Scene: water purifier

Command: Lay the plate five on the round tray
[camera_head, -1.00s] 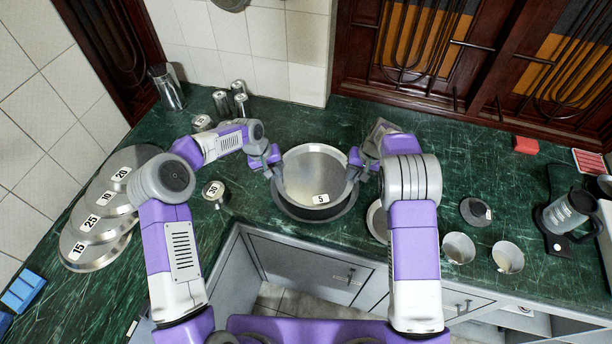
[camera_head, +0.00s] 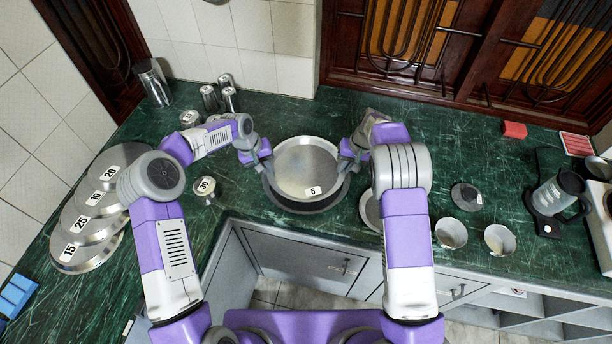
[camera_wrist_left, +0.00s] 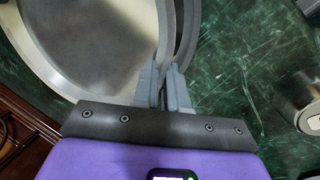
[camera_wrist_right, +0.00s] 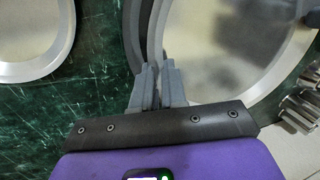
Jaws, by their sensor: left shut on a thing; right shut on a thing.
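The plate five (camera_head: 300,165) is a round silver metal plate with a white "5" label on its near side. It is level over the dark round tray (camera_head: 310,206), whose rim shows along the near edge; I cannot tell whether they touch. My left gripper (camera_head: 268,166) is shut on the plate's left rim, and my right gripper (camera_head: 347,163) is shut on its right rim. In the left wrist view the plate (camera_wrist_left: 100,45) meets the fingers, with the tray rim (camera_wrist_left: 188,40) just outside. The right wrist view also shows the plate (camera_wrist_right: 215,45) at the fingers.
Plates labelled 20, 10, 25 and 15 (camera_head: 85,225) overlap at the left. A small weight marked 30 (camera_head: 205,190) stands left of the tray. Another silver disc (camera_head: 370,212) lies close by on the right. Two cups (camera_head: 451,233) and a kettle (camera_head: 558,193) are further right.

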